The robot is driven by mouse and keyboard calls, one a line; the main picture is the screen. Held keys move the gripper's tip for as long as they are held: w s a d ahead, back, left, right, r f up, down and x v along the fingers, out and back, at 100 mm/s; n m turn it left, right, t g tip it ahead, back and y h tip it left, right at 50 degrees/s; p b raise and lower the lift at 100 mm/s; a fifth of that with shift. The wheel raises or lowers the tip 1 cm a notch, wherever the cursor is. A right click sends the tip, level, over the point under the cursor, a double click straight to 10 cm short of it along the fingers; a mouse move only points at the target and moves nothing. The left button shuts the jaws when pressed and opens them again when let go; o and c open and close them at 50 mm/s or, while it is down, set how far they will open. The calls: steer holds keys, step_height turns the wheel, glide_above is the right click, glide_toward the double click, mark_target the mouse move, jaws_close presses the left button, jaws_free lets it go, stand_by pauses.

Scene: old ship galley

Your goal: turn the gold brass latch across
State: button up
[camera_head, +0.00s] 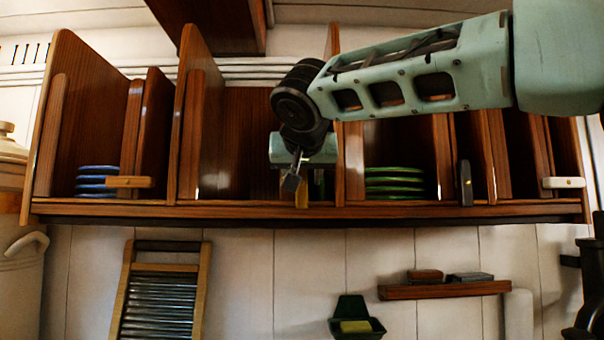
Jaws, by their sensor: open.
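The gold brass latch (302,194) is on the front of the wooden rack's middle compartment, just above the shelf edge. It looks upright, and its upper part is hidden by my gripper. My gripper (294,180) is open in front of the rack, with its dark fingers pointing down at the latch. I cannot tell whether the fingers touch the latch or stand around it. My green arm reaches in from the upper right and covers part of the middle compartments.
Other latches are a light wooden one (128,182) lying across, a black one (465,183) upright and a white one (563,183) across. Blue plates (97,181) and green plates (394,182) stand in compartments. A washboard (160,290) and a small ledge (445,290) are below.

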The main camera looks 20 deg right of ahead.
jaws_close()
